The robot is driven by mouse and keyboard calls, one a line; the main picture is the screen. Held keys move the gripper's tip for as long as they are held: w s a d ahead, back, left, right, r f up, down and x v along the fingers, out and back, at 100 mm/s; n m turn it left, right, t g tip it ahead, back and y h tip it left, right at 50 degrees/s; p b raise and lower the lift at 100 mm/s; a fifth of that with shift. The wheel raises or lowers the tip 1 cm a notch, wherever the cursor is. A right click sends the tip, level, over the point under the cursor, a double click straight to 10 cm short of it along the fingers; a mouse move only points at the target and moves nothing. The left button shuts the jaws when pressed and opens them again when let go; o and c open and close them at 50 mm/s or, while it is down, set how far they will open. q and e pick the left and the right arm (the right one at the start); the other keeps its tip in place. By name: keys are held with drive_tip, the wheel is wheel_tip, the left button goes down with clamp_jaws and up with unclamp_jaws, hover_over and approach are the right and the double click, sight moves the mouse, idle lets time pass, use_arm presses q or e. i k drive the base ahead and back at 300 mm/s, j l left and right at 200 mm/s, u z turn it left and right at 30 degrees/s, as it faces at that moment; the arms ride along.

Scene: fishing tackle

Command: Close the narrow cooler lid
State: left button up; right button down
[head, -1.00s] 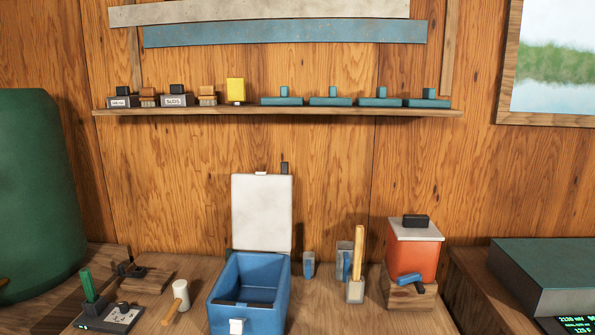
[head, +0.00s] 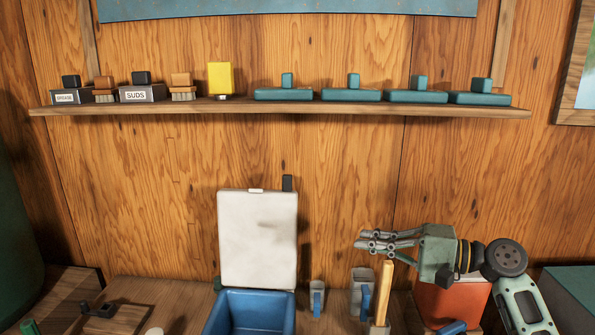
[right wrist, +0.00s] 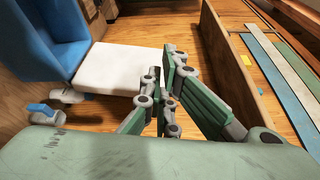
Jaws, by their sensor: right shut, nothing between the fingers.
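The blue cooler (head: 250,312) stands on the workbench, and its white lid (head: 258,240) is open, upright behind the blue box. In the right wrist view the lid (right wrist: 102,68) and the blue cooler body (right wrist: 45,35) show on the left. My right gripper (head: 362,241) is shut and empty. In the head view it is to the right of the lid, apart from it, with its fingers pointing left toward it. The fingers also show in the right wrist view (right wrist: 168,90). My left gripper is not in view.
A wooden handle (head: 384,290) and grey holders with blue parts (head: 317,297) stand right of the cooler. An orange box (head: 450,303) is behind my right arm. A shelf (head: 280,112) with tackle items runs along the wall above.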

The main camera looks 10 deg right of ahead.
sight(258, 228)
drive_tip(key=i, duration=0.9)
